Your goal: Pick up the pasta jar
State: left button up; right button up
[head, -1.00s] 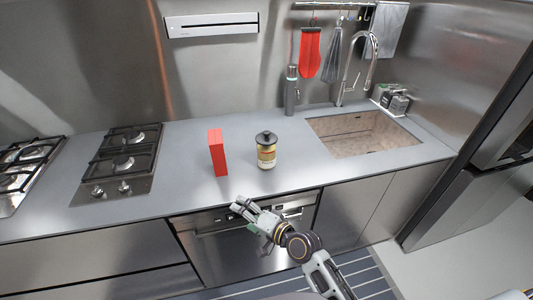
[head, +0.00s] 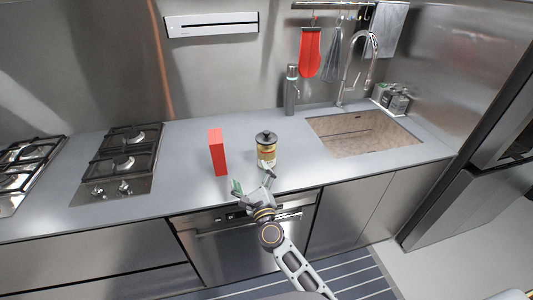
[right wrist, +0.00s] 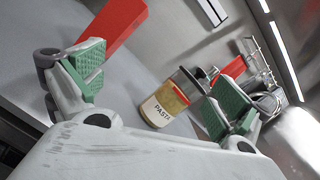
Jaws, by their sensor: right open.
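The pasta jar (head: 266,146) stands upright on the grey counter, with a dark lid and a yellowish body. In the right wrist view the jar (right wrist: 163,104) shows its PASTA label and lies between my open fingers, beyond their tips. My right gripper (head: 253,182) is at the counter's front edge, in front of the jar. It is open and empty, and its green-padded fingers also show in the right wrist view (right wrist: 158,95). The jar's lower part is partly hidden by a finger in the head view. My left gripper is not in view.
A red box (head: 217,152) stands upright just left of the jar. A grey bottle (head: 291,91) stands behind, near the sink (head: 362,143) on the right. Gas burners (head: 119,160) are at the left. Counter between box and burners is clear.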

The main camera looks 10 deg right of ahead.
jog(key=d+f+m+h, duration=0.1)
jog(key=m+h, duration=0.1)
jog(key=m, duration=0.1)
jog(key=w+d+f+m+g+h, duration=0.1)
jog(key=d+f+m+h, duration=0.1)
jog(key=m, duration=0.1)
jog(key=w+d+f+m+g+h, duration=0.1)
jog(key=f+m+h, duration=0.1)
jog(key=m, duration=0.1)
jog(key=shift+w+d+f+m, duration=0.15)
jog(key=shift+d+f+m, duration=0.05)
jog(key=shift+m, duration=0.2)
jog(key=shift+d+f+m+h, duration=0.2)
jog(key=shift+f+m+h, duration=0.15)
jog(key=shift+m+h, duration=0.05)
jog(key=shift+r, duration=0.1)
